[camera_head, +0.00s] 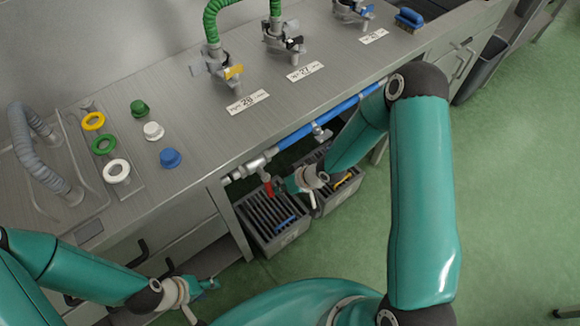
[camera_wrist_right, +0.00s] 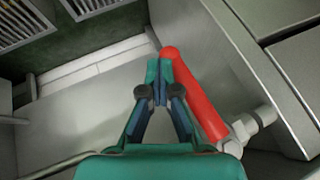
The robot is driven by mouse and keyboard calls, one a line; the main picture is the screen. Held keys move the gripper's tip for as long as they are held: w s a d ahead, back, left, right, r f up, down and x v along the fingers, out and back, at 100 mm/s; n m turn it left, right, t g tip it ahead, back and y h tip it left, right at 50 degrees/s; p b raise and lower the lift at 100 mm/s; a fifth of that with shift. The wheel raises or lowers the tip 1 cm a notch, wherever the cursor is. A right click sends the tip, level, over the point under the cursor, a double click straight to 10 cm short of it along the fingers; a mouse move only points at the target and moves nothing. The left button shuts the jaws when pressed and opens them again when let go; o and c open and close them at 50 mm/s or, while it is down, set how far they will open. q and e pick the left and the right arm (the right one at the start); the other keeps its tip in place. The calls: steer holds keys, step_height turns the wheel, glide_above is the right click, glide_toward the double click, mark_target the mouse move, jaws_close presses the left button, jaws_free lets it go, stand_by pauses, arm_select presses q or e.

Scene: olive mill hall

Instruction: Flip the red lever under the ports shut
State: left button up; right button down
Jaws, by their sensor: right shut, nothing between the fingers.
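The red lever (camera_head: 267,185) hangs below a valve on the blue pipe under the counter's front edge, in the head view. In the right wrist view the red lever (camera_wrist_right: 195,100) runs from a metal fitting at lower right up to a rounded end near my fingertips. My right gripper (camera_head: 285,186) is shut and empty, close beside the lever; its fingertips (camera_wrist_right: 159,70) are just left of the lever's rounded end. I cannot tell whether they touch. The ports (camera_head: 218,66) stand on the counter above. My left gripper (camera_head: 208,285) is low at the left, away from the lever; its fingers are too small to read.
Two grey slatted crates stand under the counter, one (camera_head: 293,232) below the lever. The blue pipe (camera_head: 345,106) runs along the counter's edge. Caps and rings, including a blue cap (camera_head: 170,157), sit on the counter. The green floor at right is open.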

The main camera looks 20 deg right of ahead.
steer(key=shift+s+a, duration=0.1)
steer(key=shift+a, duration=0.2)
stand_by(0.4)
steer(key=shift+d, duration=0.1)
steer(key=s+d+p, duration=0.3)
steer(key=d+p, duration=0.1)
steer(key=d, duration=0.9)
steer(key=shift+s+d+r, duration=0.15)
steer(key=shift+s+d, duration=0.05)
steer(key=shift+s, duration=0.2)
